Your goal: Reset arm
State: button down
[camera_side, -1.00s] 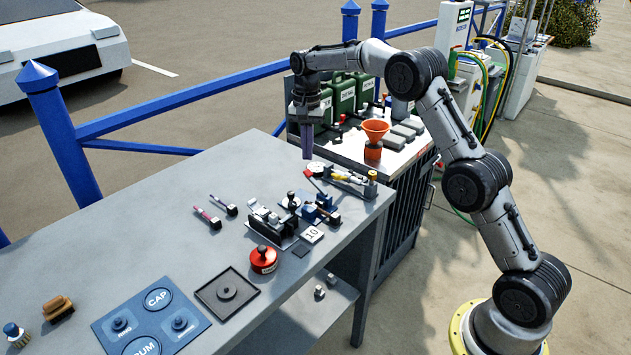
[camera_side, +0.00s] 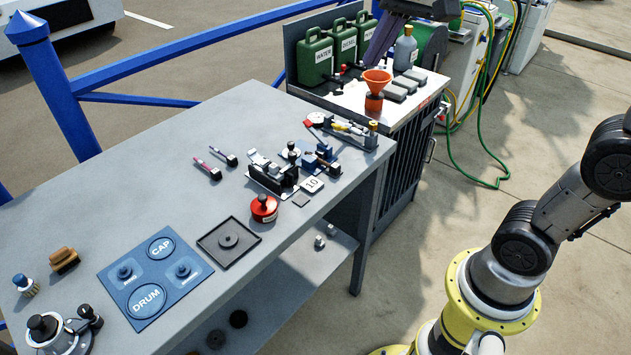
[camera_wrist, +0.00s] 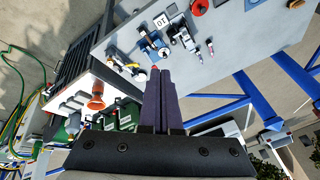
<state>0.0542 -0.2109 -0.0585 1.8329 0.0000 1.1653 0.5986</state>
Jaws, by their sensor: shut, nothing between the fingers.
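My gripper (camera_side: 370,64) shows at the top edge of the side view, its purple fingers slanting down to the left. It is in front of the back cabinet with the green cans, well clear of the grey workbench (camera_side: 215,125). In the wrist view my gripper (camera_wrist: 158,70) has its two purple fingers together and nothing between them. Most of the wrist and upper arm is cut off by the side view's top and right edges.
The bench holds a red-lidded pot (camera_side: 264,208), a dark tray (camera_side: 228,262), a blue mat (camera_side: 118,268), small tools and a clamp assembly. An orange funnel (camera_side: 376,80) and green cans (camera_side: 315,58) stand on the cabinet. Blue railing (camera_side: 180,60) runs behind.

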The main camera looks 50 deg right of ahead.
jog(key=s+a+f+n, duration=0.1)
jog(key=s+f+n, duration=0.6)
jog(key=s+f, duration=0.5)
jog(key=s, duration=0.3)
jog(key=shift+s+a+f+t, duration=0.2)
jog(key=shift+a+t, duration=0.15)
jog(key=shift+t, duration=0.05)
